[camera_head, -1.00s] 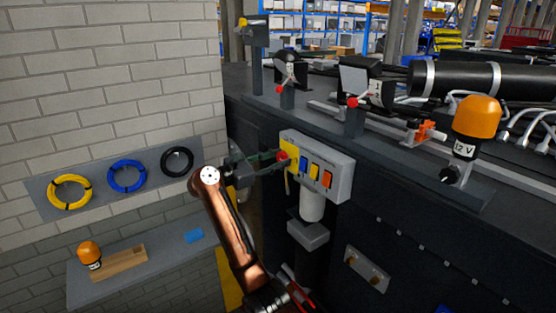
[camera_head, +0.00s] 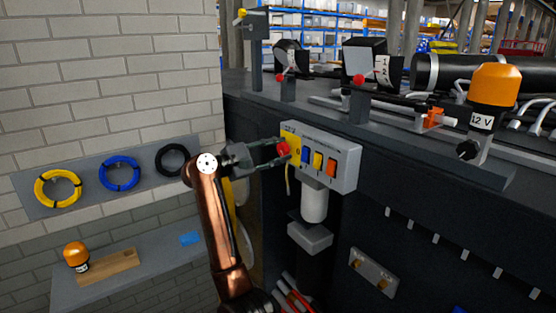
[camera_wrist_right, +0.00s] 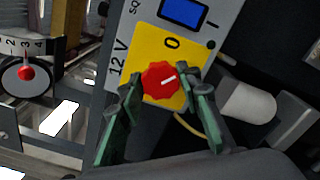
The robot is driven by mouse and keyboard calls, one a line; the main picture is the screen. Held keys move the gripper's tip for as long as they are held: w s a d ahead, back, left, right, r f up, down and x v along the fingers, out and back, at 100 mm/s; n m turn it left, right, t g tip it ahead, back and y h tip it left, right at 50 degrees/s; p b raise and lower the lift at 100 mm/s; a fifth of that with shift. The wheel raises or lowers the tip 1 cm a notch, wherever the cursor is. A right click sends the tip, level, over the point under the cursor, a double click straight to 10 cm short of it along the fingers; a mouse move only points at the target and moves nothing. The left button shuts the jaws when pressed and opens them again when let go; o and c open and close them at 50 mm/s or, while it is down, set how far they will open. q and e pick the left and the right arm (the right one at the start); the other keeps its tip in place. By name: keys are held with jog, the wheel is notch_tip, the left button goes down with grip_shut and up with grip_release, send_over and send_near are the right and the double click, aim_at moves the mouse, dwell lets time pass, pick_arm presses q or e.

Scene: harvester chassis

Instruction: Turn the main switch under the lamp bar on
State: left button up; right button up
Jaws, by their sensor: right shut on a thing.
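The main switch is a red knob (camera_head: 284,148) on a yellow plate at the left end of a grey switch box (camera_head: 345,165). My right gripper (camera_head: 281,150) reaches it from the left, its fingers shut around the knob. In the right wrist view the red knob (camera_wrist_right: 161,82) sits between the green fingertips of the gripper (camera_wrist_right: 163,88). My left gripper is not in view.
Blue, yellow and orange switches (camera_head: 318,161) sit just right of the knob. An orange beacon marked 12 V (camera_head: 494,88) stands on the dark chassis. Another beacon (camera_head: 76,256) rests on the shelf at lower left. Yellow, blue and black cable coils hang on the wall.

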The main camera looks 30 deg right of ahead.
jog(key=m+b, duration=0.1)
jog(key=m, duration=0.1)
jog(key=m+b, duration=0.1)
jog(key=m, duration=0.1)
jog(key=shift+f+m+b, duration=0.2)
jog(key=shift+m+b, duration=0.1)
jog(key=shift+b, duration=0.1)
jog(key=m+b, duration=0.2)
jog(key=m, duration=0.3)
jog(key=shift+m, duration=0.3)
jog(key=o, duration=1.2)
jog(key=shift+r, duration=0.1)
jog(key=shift+c, duration=0.2)
jog(key=shift+a, duration=0.2)
jog(key=s+a, duration=0.1)
jog(key=a, duration=1)
jog(key=shift+a, duration=0.35)
